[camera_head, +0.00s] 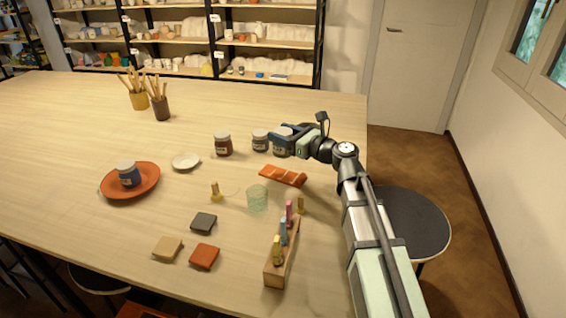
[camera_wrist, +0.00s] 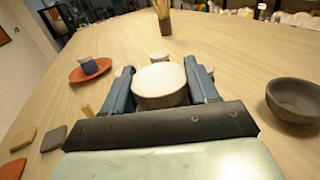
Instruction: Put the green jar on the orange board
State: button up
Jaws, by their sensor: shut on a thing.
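My gripper (camera_head: 279,138) is closed on a jar with a pale lid, which I take for the green jar (camera_head: 283,149). Its body looks dull grey-green in the head view and is mostly hidden. In the wrist view the jar (camera_wrist: 160,86) sits upright between the blue fingers. I cannot tell whether it touches the table. A flat square orange board (camera_head: 204,256) lies bare at the front, well to the left of and nearer than my gripper. It shows partly at the wrist view's lower left edge (camera_wrist: 12,169).
A dark bowl (camera_wrist: 295,100) is right.

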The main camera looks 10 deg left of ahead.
jog(key=shift+f, duration=4.05)
jog(key=shift+f, duration=0.1)
jog(key=o, duration=1.2)
jog(key=shift+o, duration=0.2)
jog(key=shift+d, duration=0.1)
jog(key=v, duration=1.2)
